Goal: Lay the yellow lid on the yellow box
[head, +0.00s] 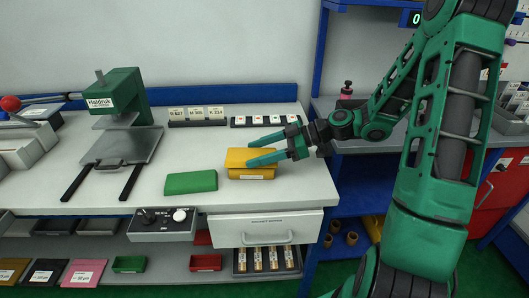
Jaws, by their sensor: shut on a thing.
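The yellow box (250,174) stands on the white bench top, right of the middle. The yellow lid (236,158) is at the top of the box, between my fingers. My gripper (250,153) reaches in from the right and is shut on the lid, one green finger along its far side and one along its near side. The lid looks about level and over the box; I cannot tell whether it touches the rim. The fingers hide part of the lid and the box's right end.
A green lid-like block (190,182) lies just left of the box. A green press (118,98) stands at the back left. Label racks (198,118) line the back. A control box (162,224) and drawer (266,230) sit at the front edge.

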